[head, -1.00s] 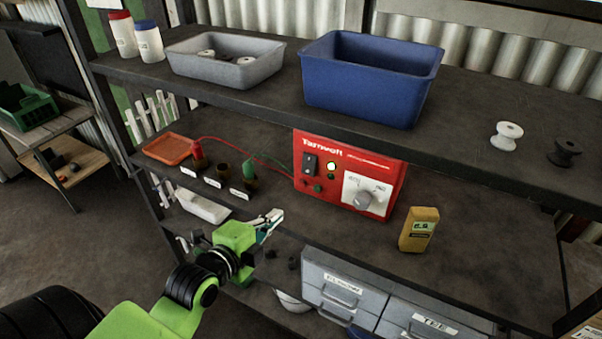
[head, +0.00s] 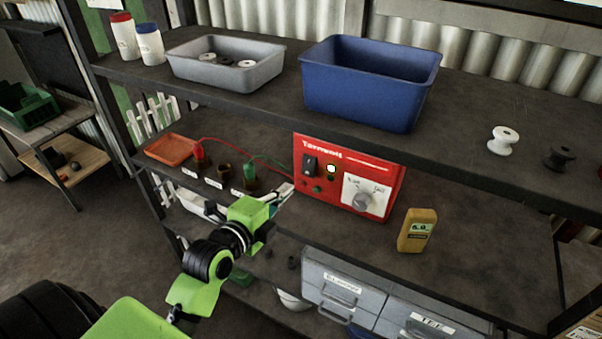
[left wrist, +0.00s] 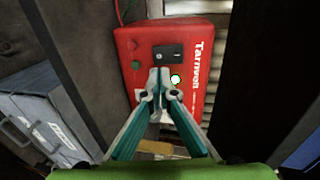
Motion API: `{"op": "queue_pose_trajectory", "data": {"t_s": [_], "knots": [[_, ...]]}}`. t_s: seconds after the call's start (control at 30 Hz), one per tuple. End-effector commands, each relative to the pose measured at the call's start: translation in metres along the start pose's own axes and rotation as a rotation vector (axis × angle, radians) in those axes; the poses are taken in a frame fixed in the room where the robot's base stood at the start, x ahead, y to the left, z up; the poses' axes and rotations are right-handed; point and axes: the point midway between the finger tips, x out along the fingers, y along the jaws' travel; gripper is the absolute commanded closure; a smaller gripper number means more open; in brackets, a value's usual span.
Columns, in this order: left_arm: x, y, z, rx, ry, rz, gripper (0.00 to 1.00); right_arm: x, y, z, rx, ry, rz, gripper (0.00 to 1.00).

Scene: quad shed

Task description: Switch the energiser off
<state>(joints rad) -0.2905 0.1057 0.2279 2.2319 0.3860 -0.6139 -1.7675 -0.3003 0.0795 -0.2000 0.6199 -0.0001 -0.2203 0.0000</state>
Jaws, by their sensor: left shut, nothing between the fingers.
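The energiser is a red box (head: 376,163) on the middle shelf, with a black rocker switch (head: 310,166), a lit pale round lamp (head: 331,169) and a white dial plate with a grey knob (head: 362,201). My left gripper (head: 284,196) is shut and empty, just in front of and left of the box. In the left wrist view the box (left wrist: 196,104) lies ahead, and the shut fingertips (left wrist: 159,73) show just below the black switch (left wrist: 168,52). I cannot tell whether they touch. The lit lamp (left wrist: 175,79) is beside the fingertips. My right gripper is out of view.
Red and green capped terminals (head: 199,152) with wires stand left of the box. A yellow meter (head: 417,230) stands to its right. The upper shelf holds a blue bin (head: 370,85) and a grey tray (head: 225,66). Grey drawers (head: 345,281) sit below.

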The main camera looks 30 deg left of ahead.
Motion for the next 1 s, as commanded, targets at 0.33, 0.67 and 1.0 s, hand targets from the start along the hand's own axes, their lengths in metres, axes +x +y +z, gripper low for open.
{"op": "queue_pose_trajectory", "data": {"t_s": [0.33, 0.67, 1.0], "knots": [[0.066, -0.003, 0.0, -0.004, 0.0, 0.0, 1.0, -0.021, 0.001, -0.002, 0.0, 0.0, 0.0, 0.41], [0.086, 0.0, 0.0, -0.001, -0.001, 0.0, 1.0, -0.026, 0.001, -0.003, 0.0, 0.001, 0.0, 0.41], [0.087, 0.002, 0.001, 0.001, -0.001, -0.003, 1.0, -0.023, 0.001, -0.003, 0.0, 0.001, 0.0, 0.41]]}}
